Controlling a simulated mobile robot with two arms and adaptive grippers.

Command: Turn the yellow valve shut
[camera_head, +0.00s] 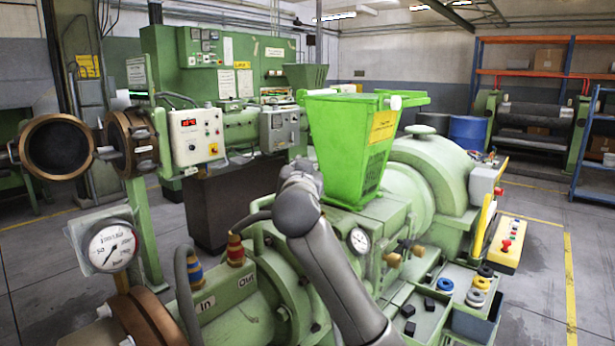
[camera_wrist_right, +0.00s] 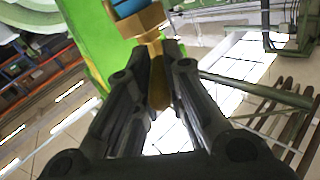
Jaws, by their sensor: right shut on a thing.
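The yellow valve shows in the right wrist view as a brass-coloured hex body with a yellow handle (camera_wrist_right: 160,83) hanging from it. A blue part sits above the hex body. My right gripper (camera_wrist_right: 161,58) has its two dark fingers on either side of the handle and is shut on it. In the head view my grey right arm rises from the bottom through the middle, and its gripper cannot be made out. I cannot identify the held valve in that view. My left gripper is in neither view.
A green hopper (camera_head: 346,150) stands on the extruder just right of my arm. A blue-ringed fitting (camera_head: 195,272) and a red-ringed fitting (camera_head: 235,250) with hoses stand left of it. A pressure gauge (camera_head: 112,247) is further left. A parts tray (camera_head: 428,318) lies at lower right.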

